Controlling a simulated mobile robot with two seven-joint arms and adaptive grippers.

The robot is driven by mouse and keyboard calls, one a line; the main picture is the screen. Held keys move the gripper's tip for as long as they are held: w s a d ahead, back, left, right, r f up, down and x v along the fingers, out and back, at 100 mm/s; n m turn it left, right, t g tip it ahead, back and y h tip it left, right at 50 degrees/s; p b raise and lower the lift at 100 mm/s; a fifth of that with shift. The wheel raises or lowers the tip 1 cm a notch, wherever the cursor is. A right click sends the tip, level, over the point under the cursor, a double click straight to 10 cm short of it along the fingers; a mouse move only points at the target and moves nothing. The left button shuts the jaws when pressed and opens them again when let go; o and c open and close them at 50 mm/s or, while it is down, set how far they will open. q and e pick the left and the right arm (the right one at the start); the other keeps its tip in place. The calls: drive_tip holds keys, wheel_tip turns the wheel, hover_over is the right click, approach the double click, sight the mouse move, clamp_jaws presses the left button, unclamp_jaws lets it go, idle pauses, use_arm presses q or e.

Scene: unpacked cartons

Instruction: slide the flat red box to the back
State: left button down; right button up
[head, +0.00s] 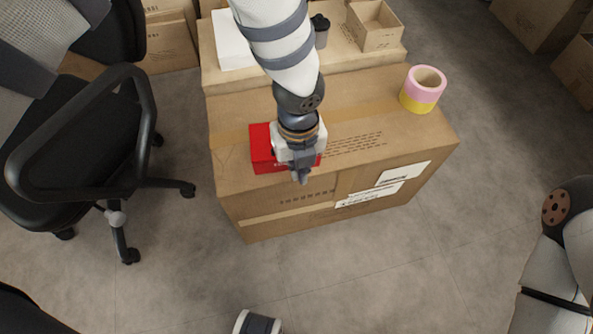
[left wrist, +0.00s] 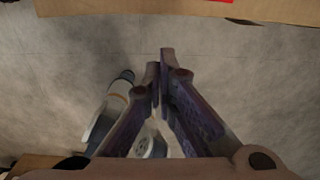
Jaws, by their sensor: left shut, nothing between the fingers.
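The flat red box (head: 263,150) lies on top of a large brown carton (head: 238,183), near its front left part. My left arm and gripper hide its middle and much of its right side. My left gripper (head: 301,177) is shut and empty, pointing down at the near side of the box. In the left wrist view the closed fingers (left wrist: 160,72) show over the floor, and the carton edge (left wrist: 130,8) runs along the top with a sliver of the red box (left wrist: 210,1). I cannot tell whether the fingers touch the box. My right gripper is not in view.
A pink and yellow tape roll (head: 422,90) stands at the carton's back right. Behind is a lower carton (head: 222,78) with a white box (head: 233,42), a dark cup (head: 320,30) and a small open box (head: 374,25). An office chair (head: 80,150) stands left.

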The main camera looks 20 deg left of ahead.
use_arm(q)
drive_tip(key=shift+w+a+f+b, duration=0.3)
drive_tip(key=shift+w+a+f, duration=0.15)
drive_tip(key=shift+f, duration=0.75)
drive_tip(key=shift+w+a+f+b, duration=0.3)
drive_tip(key=shift+w+f, duration=0.3)
drive_tip(key=shift+f, duration=0.6)
drive_tip(key=shift+w+a+f+b, duration=0.25)
drive_tip(key=shift+w+a+f, duration=0.25)
drive_tip(key=shift+f, duration=0.7)
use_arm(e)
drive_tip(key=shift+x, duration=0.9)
